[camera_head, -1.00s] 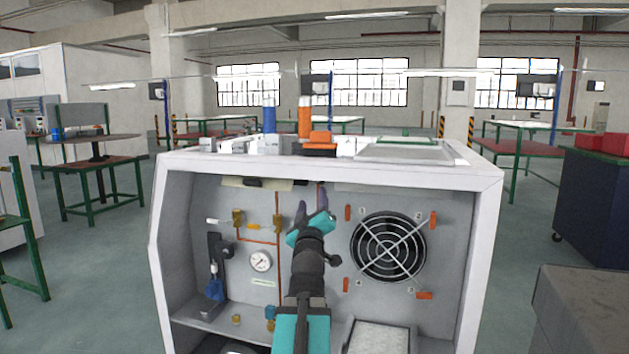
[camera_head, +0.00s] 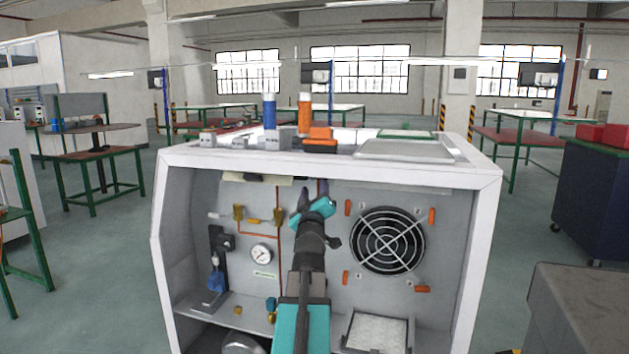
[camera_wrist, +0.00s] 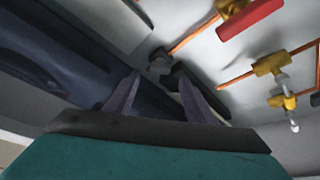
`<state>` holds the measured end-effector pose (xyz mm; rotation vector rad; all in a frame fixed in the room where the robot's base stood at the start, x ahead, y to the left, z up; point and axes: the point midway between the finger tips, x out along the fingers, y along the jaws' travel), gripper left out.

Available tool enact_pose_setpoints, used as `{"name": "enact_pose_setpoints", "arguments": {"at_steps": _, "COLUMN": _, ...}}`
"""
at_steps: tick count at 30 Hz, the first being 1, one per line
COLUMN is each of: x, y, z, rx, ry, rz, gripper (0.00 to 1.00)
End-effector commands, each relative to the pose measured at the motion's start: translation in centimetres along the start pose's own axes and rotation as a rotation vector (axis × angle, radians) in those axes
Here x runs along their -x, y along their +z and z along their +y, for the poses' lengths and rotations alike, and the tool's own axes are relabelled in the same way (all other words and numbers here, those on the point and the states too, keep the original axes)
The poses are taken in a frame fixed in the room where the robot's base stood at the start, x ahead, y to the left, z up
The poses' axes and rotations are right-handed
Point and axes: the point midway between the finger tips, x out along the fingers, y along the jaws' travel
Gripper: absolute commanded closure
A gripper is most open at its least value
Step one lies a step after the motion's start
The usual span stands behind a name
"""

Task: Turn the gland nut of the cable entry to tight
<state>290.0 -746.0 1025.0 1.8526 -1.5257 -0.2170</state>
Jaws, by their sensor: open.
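The open-front white generator cabinet (camera_head: 330,172) fills the middle of the head view. My gripper (camera_head: 315,190) reaches inside it, near the top middle of the back panel, with its fingers pointing up. In the wrist view my gripper (camera_wrist: 158,76) is open, its two purple fingers apart. A small grey fitting (camera_wrist: 159,61) shows just beyond and between the fingertips. It may be the gland nut, but I cannot tell for sure, nor whether a finger touches it. A dark bar lies by the right finger. In the head view my gripper hides the place it reaches.
A round fan guard (camera_head: 388,241) with orange tabs is right of my arm. A pressure gauge (camera_head: 261,253), brass fittings and thin copper pipes are left. A red-handled valve (camera_wrist: 250,18) shows in the wrist view. The cabinet's top panel lies close above my gripper.

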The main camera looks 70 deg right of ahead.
Motion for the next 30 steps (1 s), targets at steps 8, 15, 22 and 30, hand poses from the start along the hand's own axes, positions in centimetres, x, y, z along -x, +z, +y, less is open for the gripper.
{"name": "enact_pose_setpoints", "arguments": {"at_steps": 8, "x": -2.5, "y": 0.0, "z": 0.0, "rx": -0.001, "ry": 0.000, "rz": 0.000, "gripper": 0.50}}
{"name": "enact_pose_setpoints", "arguments": {"at_steps": 15, "x": -4.2, "y": 0.0, "z": 0.0, "rx": 0.000, "ry": 0.000, "rz": 0.000, "gripper": 0.50}}
{"name": "enact_pose_setpoints", "arguments": {"at_steps": 22, "x": -5.1, "y": 0.0, "z": 0.0, "rx": -0.001, "ry": 0.000, "rz": 0.000, "gripper": 0.50}}
{"name": "enact_pose_setpoints", "arguments": {"at_steps": 30, "x": -5.2, "y": 0.0, "z": 0.1, "rx": -0.001, "ry": 0.000, "rz": 0.000, "gripper": 0.50}}
